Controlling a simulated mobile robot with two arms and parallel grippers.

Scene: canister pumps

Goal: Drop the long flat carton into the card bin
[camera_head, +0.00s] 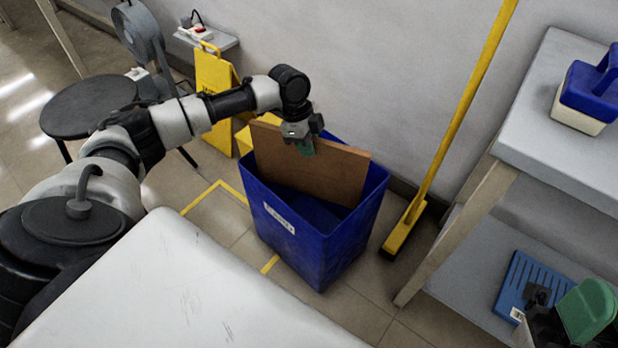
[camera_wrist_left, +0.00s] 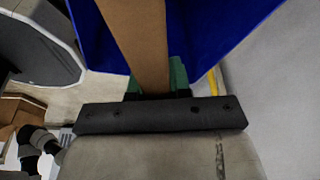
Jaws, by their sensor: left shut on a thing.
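The long flat carton (camera_head: 335,178) is a thin brown board standing on edge. My left gripper (camera_head: 304,147) is shut on its top edge near the middle. The carton is over the mouth of the blue card bin (camera_head: 310,245), its lower part between the bin walls and its top above the rim. In the left wrist view the carton (camera_wrist_left: 146,40) runs edge-on between green fingertips, with blue bin walls (camera_wrist_left: 215,35) on both sides. Whether it touches the bin floor is hidden. My right gripper (camera_head: 582,312) shows partly at the lower right; its jaw opening is unclear.
A yellow broom (camera_head: 450,140) leans on the wall right of the bin. A yellow floor sign (camera_head: 213,95) and black stool (camera_head: 88,112) stand left. A white surface (camera_head: 220,300) is in front; a grey bench (camera_head: 560,140) is right, with a blue-lidded box (camera_head: 588,95).

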